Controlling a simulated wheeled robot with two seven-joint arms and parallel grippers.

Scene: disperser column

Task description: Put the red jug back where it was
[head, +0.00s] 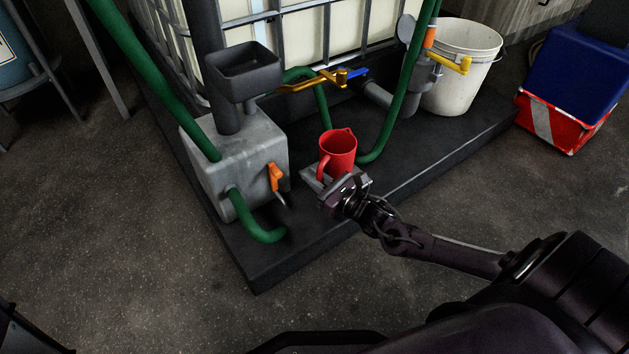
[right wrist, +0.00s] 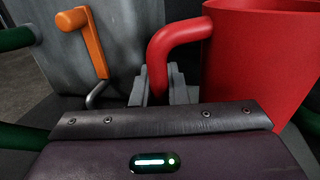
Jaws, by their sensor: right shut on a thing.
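The red jug (head: 337,151) is upright at the front of the dark platform, over a small grey plate (head: 312,179). I cannot tell whether its base rests on the plate. My right gripper (head: 336,184) reaches it from the front right. In the right wrist view the gripper's fingers (right wrist: 159,90) are shut on the lower end of the jug's handle (right wrist: 178,36), with the jug's body (right wrist: 262,58) to the right. The gripper hides part of the plate and the jug's lower part. My left gripper is not in view.
A grey block (head: 236,168) with an orange lever (head: 275,177) stands left of the jug. Green hoses (head: 403,95) hang close behind and right. A yellow-handled valve (head: 318,81) is behind. A white bucket (head: 458,75) stands at back right. The platform's right front is clear.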

